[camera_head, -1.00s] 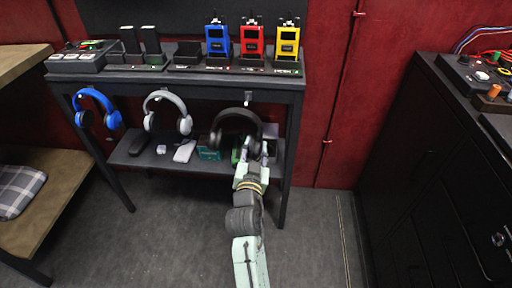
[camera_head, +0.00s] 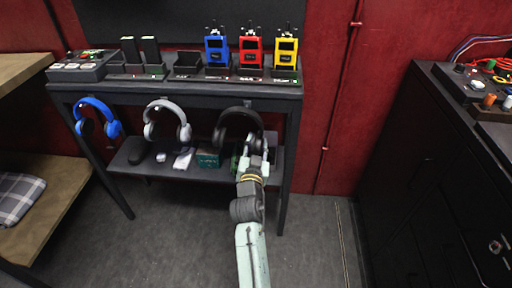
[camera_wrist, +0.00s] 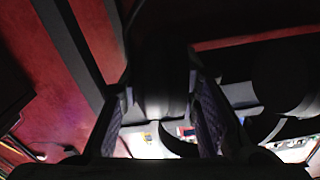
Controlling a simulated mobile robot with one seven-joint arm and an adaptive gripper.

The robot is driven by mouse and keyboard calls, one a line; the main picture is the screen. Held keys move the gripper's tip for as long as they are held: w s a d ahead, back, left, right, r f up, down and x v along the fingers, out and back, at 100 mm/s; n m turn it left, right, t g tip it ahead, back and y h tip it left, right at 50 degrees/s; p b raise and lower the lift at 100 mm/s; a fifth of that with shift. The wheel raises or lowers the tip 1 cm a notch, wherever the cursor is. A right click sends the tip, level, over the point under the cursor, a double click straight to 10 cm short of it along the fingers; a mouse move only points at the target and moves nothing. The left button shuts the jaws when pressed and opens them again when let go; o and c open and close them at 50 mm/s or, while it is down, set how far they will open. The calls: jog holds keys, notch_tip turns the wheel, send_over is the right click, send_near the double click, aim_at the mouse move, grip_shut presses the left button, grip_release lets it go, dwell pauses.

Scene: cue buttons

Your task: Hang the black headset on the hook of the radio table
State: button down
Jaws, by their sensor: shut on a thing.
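The black headset (camera_head: 240,110) is held upright in front of the radio table (camera_head: 130,92), at the right part of its front edge. Its headband top is just below the tabletop edge, and its cups hang in front of the lower shelf. My gripper (camera_head: 257,152) is shut on the headset's right side. In the wrist view, a dark part of the headset (camera_wrist: 160,60) lies between my two fingers. The hook behind the headband is hidden or too dark to make out, so I cannot tell whether the band touches it.
A blue headset (camera_head: 88,103) and a grey headset (camera_head: 160,104) hang to the left under the same edge. Blue, red and yellow radios (camera_head: 250,50) stand on the tabletop. Small items lie on the lower shelf (camera_head: 175,170). A black cabinet (camera_head: 410,180) stands at the right.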

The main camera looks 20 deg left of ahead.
jog(key=shift+p+x, duration=0.4)
jog(key=shift+x, duration=1.15)
jog(key=shift+w+a+f+b, duration=0.15)
jog(key=shift+w+f+b, duration=0.6)
jog(key=shift+b, duration=0.3)
jog(key=shift+f, duration=0.1)
jog(key=c, duration=1.1)
grip_release()
jog(key=shift+s, duration=0.1)
